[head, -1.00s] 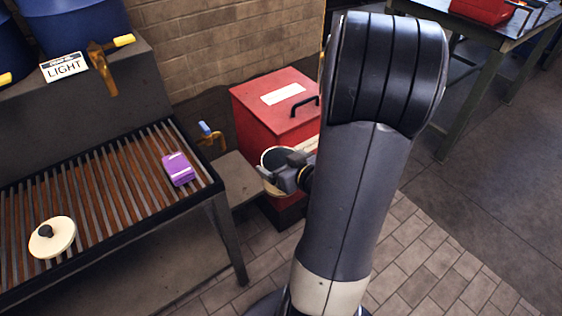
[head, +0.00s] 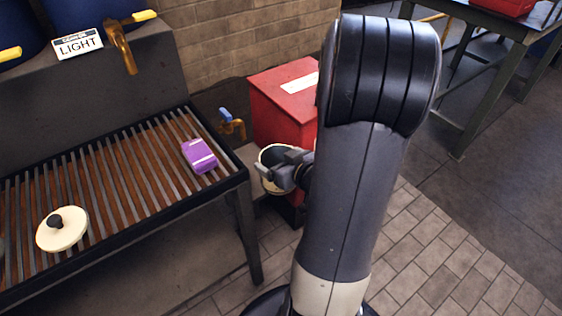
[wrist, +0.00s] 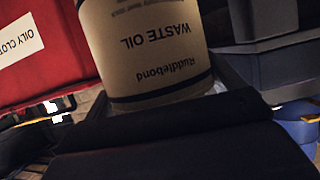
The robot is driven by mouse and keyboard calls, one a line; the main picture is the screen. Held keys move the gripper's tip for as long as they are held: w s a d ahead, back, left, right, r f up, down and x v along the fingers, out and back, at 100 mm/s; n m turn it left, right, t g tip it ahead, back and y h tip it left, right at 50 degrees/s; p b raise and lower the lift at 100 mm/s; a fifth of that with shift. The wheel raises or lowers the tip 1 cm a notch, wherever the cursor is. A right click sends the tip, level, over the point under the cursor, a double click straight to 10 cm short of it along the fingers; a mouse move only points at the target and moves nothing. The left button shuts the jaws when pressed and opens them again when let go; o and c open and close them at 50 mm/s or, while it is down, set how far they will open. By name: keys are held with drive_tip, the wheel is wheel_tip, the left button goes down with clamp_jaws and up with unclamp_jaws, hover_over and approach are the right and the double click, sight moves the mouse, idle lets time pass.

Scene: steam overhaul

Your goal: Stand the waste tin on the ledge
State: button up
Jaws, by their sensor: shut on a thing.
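The waste tin (wrist: 145,45) is cream with dark bands and reads "WASTE OIL", upside down in the wrist view. In the head view the tin (head: 271,188) is partly covered by my gripper (head: 284,165), which is shut on it. It is held beside the slatted bench's right end, in front of the red bin. The low grey ledge (head: 254,186) shows in part between the bench and the bin, under a blue-handled tap (head: 231,122). The tin overlaps the ledge in the picture; I cannot tell its height above it.
The red bin (head: 280,112) stands behind the tin; its label (wrist: 18,48) shows in the wrist view. The slatted bench (head: 120,185) holds a purple box (head: 199,156) and a cream lid (head: 62,229). A dark table (head: 490,30) stands far right. Tiled floor is clear at right.

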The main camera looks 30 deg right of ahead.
drive_tip(key=w+f+b, duration=0.3)
drive_tip(key=f+b, duration=0.8)
drive_tip(key=shift+w+a+f+b, duration=0.15)
drive_tip(key=shift+w+f, duration=0.1)
drive_tip(key=shift+w, duration=2.3)
drive_tip(key=shift+w+a+f+b, duration=0.15)
drive_tip(key=shift+w+f, duration=0.1)
drive_tip(key=shift+w, duration=2.25)
drive_tip(key=shift+w+f+b, duration=0.15)
drive_tip(key=shift+w+f, duration=0.1)
drive_tip(key=shift+w, duration=2.3)
drive_tip(key=shift+f+b, duration=0.45)
drive_tip(key=shift+f, duration=0.15)
drive_tip(key=o, duration=1.2)
drive_tip(key=p+v, duration=0.3)
drive_tip(key=v, duration=0.7)
drive_tip(key=shift+s+r+p, duration=0.2)
drive_tip(key=shift+s+p, duration=0.1)
drive_tip(key=shift+s, duration=0.05)
